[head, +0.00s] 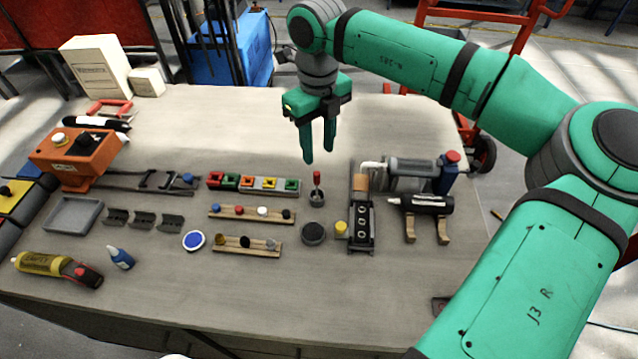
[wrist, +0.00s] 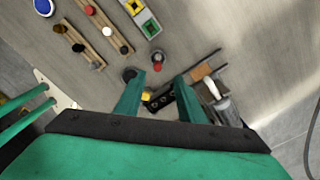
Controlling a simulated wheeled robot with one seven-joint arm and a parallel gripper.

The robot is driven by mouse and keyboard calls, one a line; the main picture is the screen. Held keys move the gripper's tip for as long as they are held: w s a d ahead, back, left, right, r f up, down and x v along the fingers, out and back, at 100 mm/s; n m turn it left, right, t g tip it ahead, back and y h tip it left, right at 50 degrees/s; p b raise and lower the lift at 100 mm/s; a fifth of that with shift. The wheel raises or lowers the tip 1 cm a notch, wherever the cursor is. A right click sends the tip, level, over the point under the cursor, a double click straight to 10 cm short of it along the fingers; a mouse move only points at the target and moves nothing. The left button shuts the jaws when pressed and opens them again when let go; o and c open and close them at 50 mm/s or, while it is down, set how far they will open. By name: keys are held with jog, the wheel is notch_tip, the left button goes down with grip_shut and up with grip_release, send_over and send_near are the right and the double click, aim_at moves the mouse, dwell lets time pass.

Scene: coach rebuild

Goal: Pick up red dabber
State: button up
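The red dabber (head: 317,179) stands upright in a small dark grey cup (head: 317,200) near the middle of the bench. In the wrist view the dabber (wrist: 158,57) shows from above as a red top, just beyond the fingertips. My gripper (head: 319,152) points down above the bench, and in the head view its fingertips appear just above the dabber. In the wrist view the two green fingers of my gripper (wrist: 159,76) are apart with nothing held between them. The gripper does not appear to touch the dabber.
A row of coloured blocks (head: 254,184) lies left of the dabber. A round black disc (head: 314,233) and a yellow-topped piece (head: 341,228) lie in front of it. A dark rail fixture (head: 361,221) stands to the right.

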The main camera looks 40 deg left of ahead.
aim_at(317, 173)
notch_tip(317, 173, down, 5)
jog(key=shift+r, duration=0.15)
jog(key=f, duration=0.4)
jog(key=shift+s+a+f, duration=0.1)
jog(key=shift+s, duration=0.15)
jog(key=shift+f, duration=0.25)
grip_shut()
